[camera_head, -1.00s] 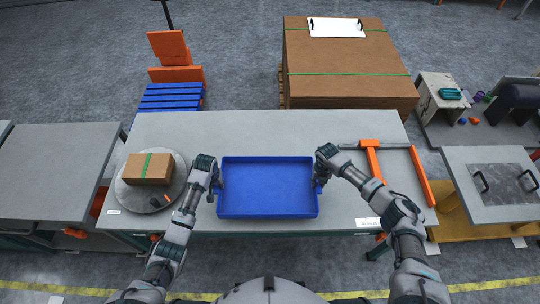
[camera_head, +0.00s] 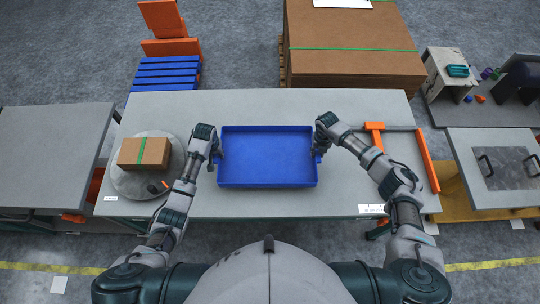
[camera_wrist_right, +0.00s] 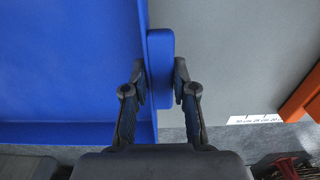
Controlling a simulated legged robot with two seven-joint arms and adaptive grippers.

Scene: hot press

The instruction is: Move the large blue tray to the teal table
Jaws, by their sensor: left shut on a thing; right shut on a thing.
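The large blue tray (camera_head: 268,160) is empty and is at the grey-topped table (camera_head: 240,205) in front of me. My left gripper (camera_head: 216,155) is shut on the tray's left side. My right gripper (camera_head: 320,152) is shut on the tray's right side. In the right wrist view, the fingers (camera_wrist_right: 160,85) close around a blue tab on the wall of the tray (camera_wrist_right: 70,70). I cannot tell if the tray rests on the top or is slightly raised. No table in view is clearly teal on top.
A round grey plate with a cardboard box (camera_head: 145,152) is left of the tray. An orange frame (camera_head: 420,150) lies to the right. A bare grey table (camera_head: 50,155) stands at the left, another table with a handled plate (camera_head: 508,168) at the right.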

